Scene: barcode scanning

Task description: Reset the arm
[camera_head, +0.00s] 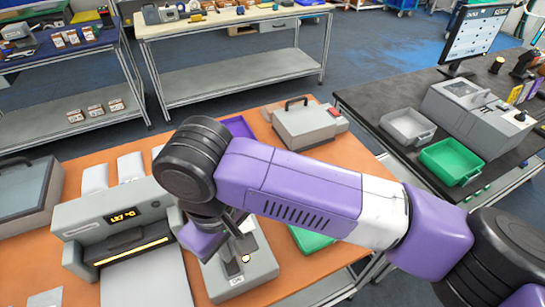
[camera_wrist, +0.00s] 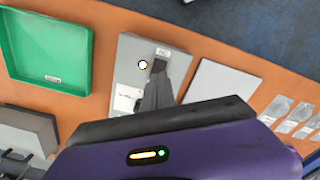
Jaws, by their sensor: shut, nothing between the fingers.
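My purple arm reaches in from the lower right of the head view and bends down over the orange table (camera_head: 335,268). My gripper (camera_head: 243,240) points down above a small grey device with a round white button (camera_head: 246,259). The dark fingers also show in the wrist view (camera_wrist: 159,68), closed together with nothing between them. They cover part of the device (camera_wrist: 128,68), and I cannot tell how far above it they are.
A green tray (camera_wrist: 88,82) lies beside the device. A grey machine with a lit display (camera_head: 122,215) stands at left. A grey case (camera_head: 306,124) is at the back. The dark right-hand table holds a grey bin (camera_head: 398,134), a green bin (camera_head: 438,171) and a monitor (camera_head: 474,34).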

